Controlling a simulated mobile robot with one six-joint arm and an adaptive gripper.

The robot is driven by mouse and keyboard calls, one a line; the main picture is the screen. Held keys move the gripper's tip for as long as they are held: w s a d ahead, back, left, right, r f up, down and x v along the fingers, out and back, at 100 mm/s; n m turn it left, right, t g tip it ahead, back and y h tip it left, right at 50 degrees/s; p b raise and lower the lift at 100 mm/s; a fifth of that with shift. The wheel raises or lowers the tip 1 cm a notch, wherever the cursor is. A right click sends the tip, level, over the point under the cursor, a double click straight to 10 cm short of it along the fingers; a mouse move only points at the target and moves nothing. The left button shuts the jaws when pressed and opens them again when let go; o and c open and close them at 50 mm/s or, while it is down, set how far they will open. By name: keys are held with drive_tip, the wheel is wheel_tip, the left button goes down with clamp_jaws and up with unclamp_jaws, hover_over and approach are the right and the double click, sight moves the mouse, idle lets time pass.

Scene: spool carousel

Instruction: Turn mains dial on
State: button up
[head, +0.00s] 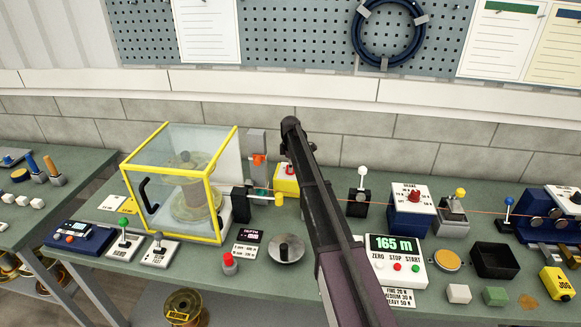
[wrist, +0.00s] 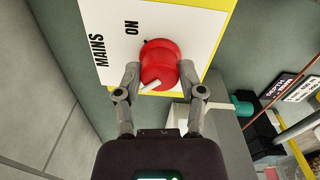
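The mains dial (wrist: 160,62) is a round red knob with a white pointer mark at its lower left in the wrist view. It sits on a white plate (wrist: 105,25) with a yellow border, lettered MAINS and ON; ON is above and left of the knob. My gripper (wrist: 160,72) has one finger on each side of the knob, and both fingertips appear to touch it. In the head view a yellow box (head: 284,185) with a white top and a red part stands beside my arm, which partly covers it. My gripper is hidden there.
A yellow-framed clear guard (head: 182,185) over a spool stands left of the yellow box. A counter reading 165 m (head: 397,262) and a red-dial blue box (head: 410,215) are to the right. A brick wall runs behind.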

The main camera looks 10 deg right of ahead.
clamp_jaws()
drive_tip(key=shift+m, duration=0.3)
drive_tip(key=m, duration=0.3)
drive_tip(key=shift+a, duration=0.1)
drive_tip(key=m, duration=1.4)
drive_tip(key=shift+m, duration=0.3)
